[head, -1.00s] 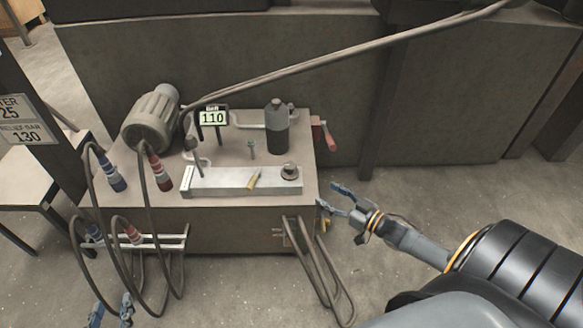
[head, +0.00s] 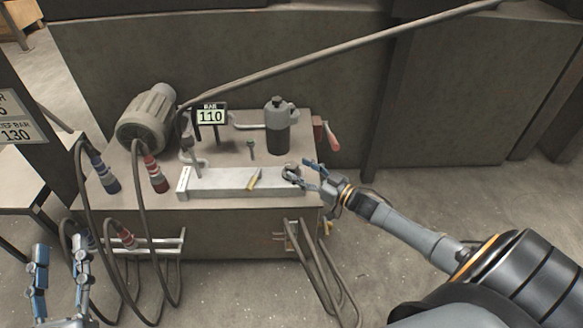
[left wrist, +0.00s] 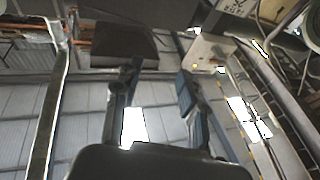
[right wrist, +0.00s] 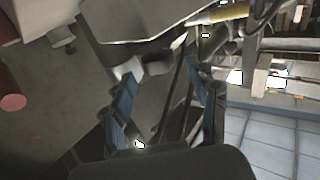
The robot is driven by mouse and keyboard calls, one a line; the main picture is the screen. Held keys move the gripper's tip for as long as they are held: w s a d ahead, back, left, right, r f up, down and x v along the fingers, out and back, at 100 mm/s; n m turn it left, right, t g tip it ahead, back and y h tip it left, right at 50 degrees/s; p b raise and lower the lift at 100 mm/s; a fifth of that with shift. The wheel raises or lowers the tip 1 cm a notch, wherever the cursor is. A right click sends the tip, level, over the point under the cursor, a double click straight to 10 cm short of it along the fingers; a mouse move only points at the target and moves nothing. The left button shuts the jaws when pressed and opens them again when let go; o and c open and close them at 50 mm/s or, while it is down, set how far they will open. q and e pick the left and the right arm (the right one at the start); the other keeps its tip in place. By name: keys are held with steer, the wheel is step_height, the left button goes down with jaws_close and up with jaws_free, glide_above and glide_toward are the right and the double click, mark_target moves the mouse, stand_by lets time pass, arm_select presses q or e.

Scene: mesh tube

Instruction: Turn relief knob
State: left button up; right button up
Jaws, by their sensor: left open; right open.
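The relief knob (head: 290,171) is the small round knob at the right end of the pale metal manifold block (head: 225,181) on the power unit. My right gripper (head: 306,176) is open with its fingertips at the knob's right side; whether they touch it I cannot tell. In the right wrist view the block's underside edge fills the top, with a small rounded piece (right wrist: 152,66) ahead of the open fingers. The display (head: 210,115) reads 110 BAR. My left gripper (head: 58,262) is open and empty at the lower left, away from the block.
A yellow-tagged lever (head: 254,180) sits on the block left of the knob. A dark bottle (head: 279,128) stands behind, with a red-handled crank (head: 331,134) at right. Hoses (head: 143,205) loop at the left. A partly cut-off sign (head: 15,128) shows 130. Floor at the right is clear.

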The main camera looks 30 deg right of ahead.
mark_target(297, 168)
steer(key=x, duration=0.3)
steer(key=shift+b, duration=0.4)
arm_select(q)
steer(key=shift+s+r+t+h, duration=0.2)
steer(key=shift+s+r+t, duration=0.3)
steer(key=shift+r, duration=0.35)
steer(key=shift+s+r+t+h, duration=0.2)
steer(key=shift+s+r+t, duration=0.15)
steer(key=shift+r+t, duration=0.35)
steer(key=shift+s+r+t+h, duration=0.2)
steer(key=shift+s+r+t, duration=0.2)
steer(key=shift+r, duration=0.55)
arm_select(e)
steer(key=shift+w+a, duration=0.15)
steer(key=shift+w, duration=0.35)
